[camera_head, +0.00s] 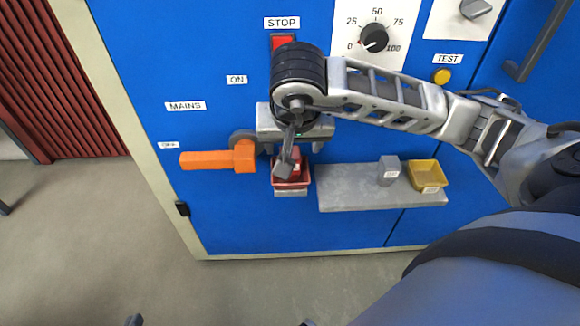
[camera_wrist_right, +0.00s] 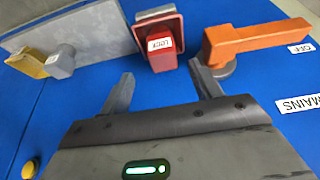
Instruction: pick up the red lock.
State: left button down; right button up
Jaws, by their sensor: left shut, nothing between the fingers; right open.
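The red lock (camera_wrist_right: 166,54) is a block with a white label reading LOCK. It sits in a small red tray (camera_wrist_right: 150,14) on the blue cabinet front. In the head view the lock (camera_head: 297,161) is partly hidden behind my right gripper (camera_head: 293,150). In the right wrist view my right gripper (camera_wrist_right: 160,76) is open and empty, its two fingertips on either side of the lock's near end and apart from it. I cannot tell the exact gap in depth. My left gripper is not in view.
The orange mains handle (camera_head: 215,160) is close left of the tray. A red stop button (camera_head: 283,42), dial (camera_head: 374,38) and yellow test button (camera_head: 442,76) are above.

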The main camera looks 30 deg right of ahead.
aim_at(295, 154)
jog(key=x, duration=0.5)
jog(key=shift+w+f+b, duration=0.3)
jog(key=shift+w+b, duration=0.1)
jog(key=shift+w, duration=0.05)
jog(key=shift+w+d+f, duration=0.15)
jog(key=shift+f, duration=0.2)
pick_arm(q)
jog(key=shift+w+d+f+g, duration=0.1)
jog(key=shift+f+g, duration=0.05)
jog(key=shift+f, duration=0.3)
jog(key=shift+d+f+g, duration=0.1)
jog(key=shift+f+g, duration=0.05)
jog(key=shift+f, duration=0.3)
jog(key=shift+r, duration=0.1)
pick_arm(e)
jog(key=c, duration=1.1)
